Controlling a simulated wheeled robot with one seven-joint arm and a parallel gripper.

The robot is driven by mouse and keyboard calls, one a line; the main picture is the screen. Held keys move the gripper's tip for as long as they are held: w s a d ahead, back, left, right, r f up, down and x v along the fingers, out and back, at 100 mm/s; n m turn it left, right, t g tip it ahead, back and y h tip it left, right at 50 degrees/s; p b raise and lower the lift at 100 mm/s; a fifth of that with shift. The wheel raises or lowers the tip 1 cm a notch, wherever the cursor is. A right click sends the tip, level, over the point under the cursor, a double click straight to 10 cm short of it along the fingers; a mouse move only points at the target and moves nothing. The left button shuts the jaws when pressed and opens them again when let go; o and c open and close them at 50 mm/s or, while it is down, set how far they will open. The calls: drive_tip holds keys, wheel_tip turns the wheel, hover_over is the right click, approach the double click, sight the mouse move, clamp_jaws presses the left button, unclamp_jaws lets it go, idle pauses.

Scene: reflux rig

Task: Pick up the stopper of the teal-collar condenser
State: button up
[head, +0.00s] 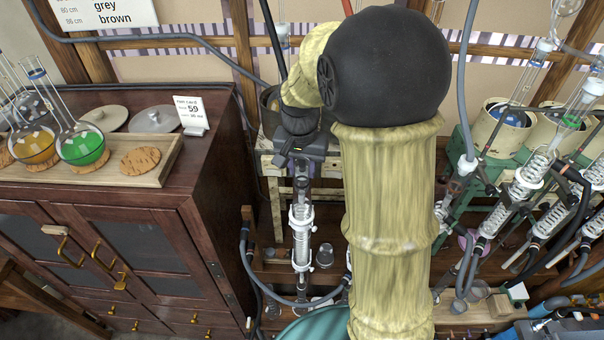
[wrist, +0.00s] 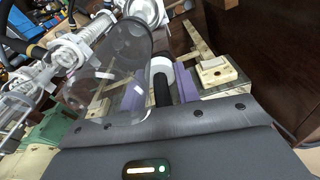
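A glass condenser (head: 301,238) with a coil stands upright below my gripper (head: 300,160) in the head view. I cannot make out a teal collar on it. In the wrist view, my gripper's two purple fingers (wrist: 161,90) stand apart, one on each side of a slim black piece (wrist: 160,92). A white ring (wrist: 161,66) lies just beyond it. Whether the black piece is the stopper, and whether the fingers touch it, I cannot tell. A large clear glass vessel (wrist: 108,78) shows left of the fingers, close to the camera.
More coil condensers (head: 535,172) with hoses crowd the right. A grey hose (head: 248,265) loops beside the nearer condenser. My arm hides the middle.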

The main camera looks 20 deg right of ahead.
drive_tip(key=shift+r, duration=0.1)
drive_tip(key=shift+c, duration=0.3)
drive_tip(key=shift+w+r, duration=0.1)
drive_tip(key=shift+r, duration=0.15)
wheel_tip(320, 180, up, 9)
drive_tip(key=b, duration=0.2)
drive_tip(key=shift+r+b, duration=0.15)
drive_tip(key=shift+b, duration=0.2)
wheel_tip(320, 180, up, 4)
drive_tip(key=p, duration=0.3)
drive_tip(key=shift+f, duration=0.2)
drive_tip(key=shift+f, duration=0.1)
idle(0.4)
